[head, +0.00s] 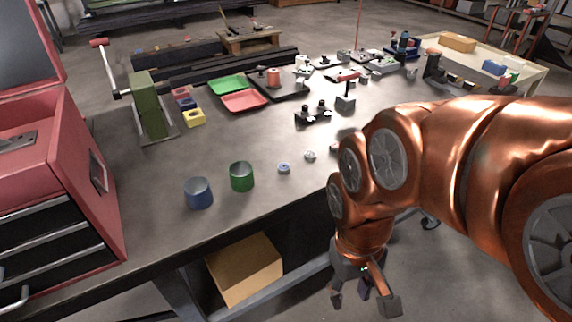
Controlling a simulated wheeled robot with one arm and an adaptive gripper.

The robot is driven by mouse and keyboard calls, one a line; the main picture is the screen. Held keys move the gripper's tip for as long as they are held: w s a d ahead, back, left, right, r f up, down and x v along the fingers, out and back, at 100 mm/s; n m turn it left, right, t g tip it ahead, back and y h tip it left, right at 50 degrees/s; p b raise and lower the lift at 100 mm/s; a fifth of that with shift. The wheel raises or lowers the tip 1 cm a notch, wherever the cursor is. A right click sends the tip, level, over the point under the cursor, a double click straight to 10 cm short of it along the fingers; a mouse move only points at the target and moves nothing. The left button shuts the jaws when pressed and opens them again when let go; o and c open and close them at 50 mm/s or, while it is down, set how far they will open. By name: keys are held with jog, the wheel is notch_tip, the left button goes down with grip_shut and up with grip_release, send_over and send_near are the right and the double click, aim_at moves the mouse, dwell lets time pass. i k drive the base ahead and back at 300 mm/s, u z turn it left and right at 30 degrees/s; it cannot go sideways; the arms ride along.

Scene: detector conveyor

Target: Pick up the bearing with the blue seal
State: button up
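The bearing with the blue seal (284,168) is a small ring lying flat on the dark workbench (130,220), near its front edge, to the right of the green cup. A similar grey bearing (310,156) lies a little to its right.
A blue cup (199,194) and a green cup (242,177) stand left of the bearings. A red tool chest (90,185) is at the left. Green (227,84) and red (244,101) trays lie farther back. A cardboard box (245,270) sits under the bench. The bench centre is clear.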

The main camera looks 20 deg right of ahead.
aim_at(284, 168)
jog(key=u, duration=3.4)
jog(key=k, duration=2.25)
jog(key=z, duration=0.05)
jog(key=i, duration=0.3)
jog(key=u, duration=0.05)
